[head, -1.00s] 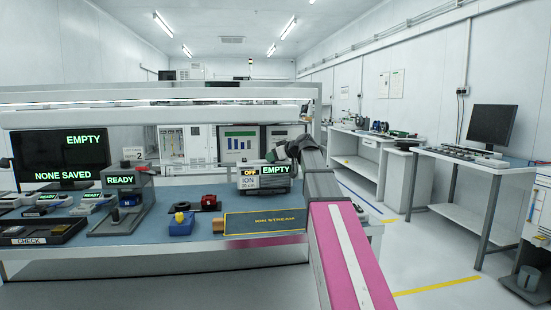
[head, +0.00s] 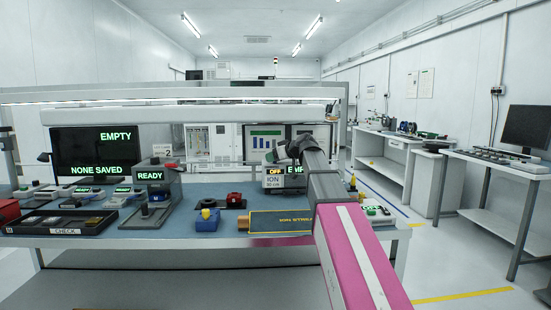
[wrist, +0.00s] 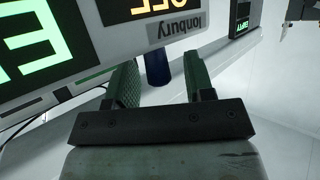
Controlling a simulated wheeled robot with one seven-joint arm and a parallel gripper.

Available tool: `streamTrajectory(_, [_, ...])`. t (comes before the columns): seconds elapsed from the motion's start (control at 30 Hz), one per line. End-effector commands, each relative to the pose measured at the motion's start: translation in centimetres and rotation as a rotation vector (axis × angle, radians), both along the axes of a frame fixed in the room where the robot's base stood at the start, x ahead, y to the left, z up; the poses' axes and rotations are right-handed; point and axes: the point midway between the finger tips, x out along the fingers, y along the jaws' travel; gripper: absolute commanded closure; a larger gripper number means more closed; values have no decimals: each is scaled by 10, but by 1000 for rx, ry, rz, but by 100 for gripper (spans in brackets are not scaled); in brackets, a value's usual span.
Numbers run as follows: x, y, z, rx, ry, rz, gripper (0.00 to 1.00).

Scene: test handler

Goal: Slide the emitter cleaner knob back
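The ionizer box (head: 272,182) stands on the bench in the head view. It has an orange OFF display, and its green EMPTY display is partly covered by my arm. In the wrist view its white front (wrist: 95,45), marked Ionbury, fills the upper left. A dark blue round knob (wrist: 157,70), which looks like the emitter cleaner knob, sticks out below the box. My gripper (wrist: 161,64) is open, with one green-padded finger on each side of the knob and a visible gap to each. In the head view my arm hides the fingers.
On the bench (head: 110,224), a yellow-topped blue block (head: 207,220), a red part (head: 234,200) and a dark blue mat (head: 285,222) lie near the box. A READY fixture (head: 158,190) and a monitor (head: 95,152) stand left. A light bar (head: 170,116) crosses above the bench.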

Motion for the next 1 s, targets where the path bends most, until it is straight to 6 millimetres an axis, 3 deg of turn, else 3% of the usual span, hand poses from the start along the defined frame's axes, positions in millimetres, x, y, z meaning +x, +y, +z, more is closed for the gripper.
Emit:
streamTrajectory(0.37, [-4,-4,2,-1,-1,-1,52])
streamTrajectory(0.8, [-54,-53,30,0,-1,-2,52])
streamTrajectory(1.0, [-68,-67,39,0,-1,-1,52])
